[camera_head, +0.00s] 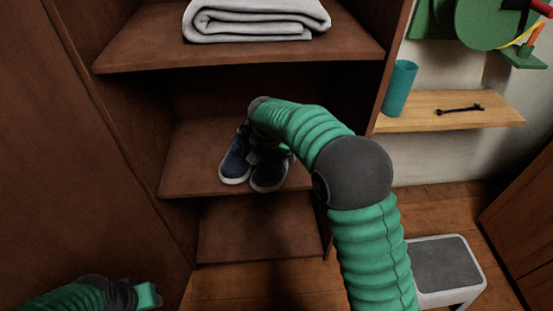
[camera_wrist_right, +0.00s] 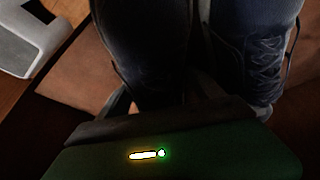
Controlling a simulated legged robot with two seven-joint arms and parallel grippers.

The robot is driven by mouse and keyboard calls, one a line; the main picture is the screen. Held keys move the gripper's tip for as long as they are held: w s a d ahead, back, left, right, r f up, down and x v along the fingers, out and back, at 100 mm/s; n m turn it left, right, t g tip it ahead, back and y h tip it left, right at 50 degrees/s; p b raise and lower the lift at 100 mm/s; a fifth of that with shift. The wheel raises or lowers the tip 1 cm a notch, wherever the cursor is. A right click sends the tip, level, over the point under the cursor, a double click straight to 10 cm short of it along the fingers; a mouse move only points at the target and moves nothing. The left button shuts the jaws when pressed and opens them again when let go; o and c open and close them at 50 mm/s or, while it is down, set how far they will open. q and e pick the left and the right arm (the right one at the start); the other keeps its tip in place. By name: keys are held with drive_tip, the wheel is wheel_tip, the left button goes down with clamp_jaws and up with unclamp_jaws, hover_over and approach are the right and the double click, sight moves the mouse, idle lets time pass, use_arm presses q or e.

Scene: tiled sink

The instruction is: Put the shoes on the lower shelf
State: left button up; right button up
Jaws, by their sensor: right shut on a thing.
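A pair of dark blue lace-up shoes with pale soles, the left shoe (camera_head: 235,167) and the right shoe (camera_head: 269,173), is side by side at the middle shelf (camera_head: 185,172) of the brown cabinet. I cannot tell whether the soles touch this shelf. My right gripper (camera_head: 262,151) is shut on the shoes from behind, mostly hidden by its arm. The shoes also fill the top of the right wrist view (camera_wrist_right: 250,55). The bottom shelf (camera_head: 258,230) is bare. My left gripper (camera_head: 148,295) is at the lower left, away from the shoes; its jaw state is unclear.
A folded grey towel (camera_head: 255,18) lies on the upper shelf (camera_head: 140,53). A teal cup (camera_head: 399,88) and a dark key-like item (camera_head: 460,109) are on a wooden wall shelf (camera_head: 505,110) at right. A grey-topped step stool (camera_head: 445,265) stands on the floor.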

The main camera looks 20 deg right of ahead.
drive_tip(key=o, duration=2.1)
drive_tip(key=p+v, duration=0.3)
drive_tip(key=v, duration=0.3)
drive_tip(key=shift+s+r+p, duration=0.1)
drive_tip(key=shift+r+p, duration=0.2)
drive_tip(key=shift+r, duration=0.05)
drive_tip(key=shift+s+a+r, duration=0.2)
drive_tip(key=shift+r, duration=0.25)
